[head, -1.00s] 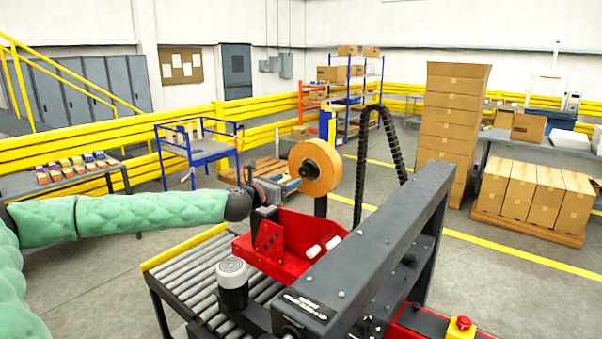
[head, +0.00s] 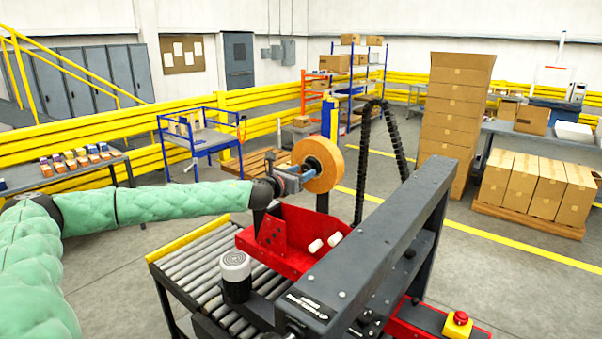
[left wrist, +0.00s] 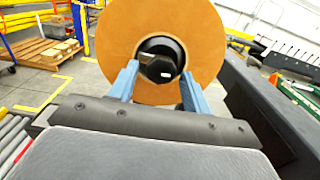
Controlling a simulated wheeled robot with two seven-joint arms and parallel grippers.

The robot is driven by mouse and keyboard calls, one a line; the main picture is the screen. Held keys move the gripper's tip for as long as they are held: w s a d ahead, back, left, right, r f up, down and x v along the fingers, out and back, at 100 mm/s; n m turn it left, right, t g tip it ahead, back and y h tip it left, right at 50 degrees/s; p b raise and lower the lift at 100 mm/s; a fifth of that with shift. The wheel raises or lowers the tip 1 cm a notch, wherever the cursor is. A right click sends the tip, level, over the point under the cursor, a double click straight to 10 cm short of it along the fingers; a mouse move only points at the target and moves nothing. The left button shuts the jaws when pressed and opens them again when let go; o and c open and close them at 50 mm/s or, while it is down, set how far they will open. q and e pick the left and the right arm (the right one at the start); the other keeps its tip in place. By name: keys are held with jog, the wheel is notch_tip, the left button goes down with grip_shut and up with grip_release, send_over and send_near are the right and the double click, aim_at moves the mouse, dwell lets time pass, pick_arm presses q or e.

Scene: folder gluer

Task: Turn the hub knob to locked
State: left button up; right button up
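The tan tape roll (head: 328,166) stands upright on the black and red machine. The hub knob (left wrist: 160,67) is a dark knob with a small white mark, in the centre of the roll in the left wrist view. My left gripper (head: 296,178) is at the roll's near left face, pointing at the hub. Its two blue fingers (left wrist: 160,76) are apart, one on each side of the knob. I cannot tell whether they touch it. In the head view the gripper and roll hide the knob. My right gripper is not in view.
A red tray (head: 290,255) with white rollers sits below the roll. A dark beam (head: 375,250) runs along the right. A roller conveyor (head: 190,272) lies left, and a red emergency button (head: 460,318) at the front right. A dark cable chain (head: 364,150) rises behind the roll.

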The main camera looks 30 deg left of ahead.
pick_arm(q)
jog(key=c, duration=0.7)
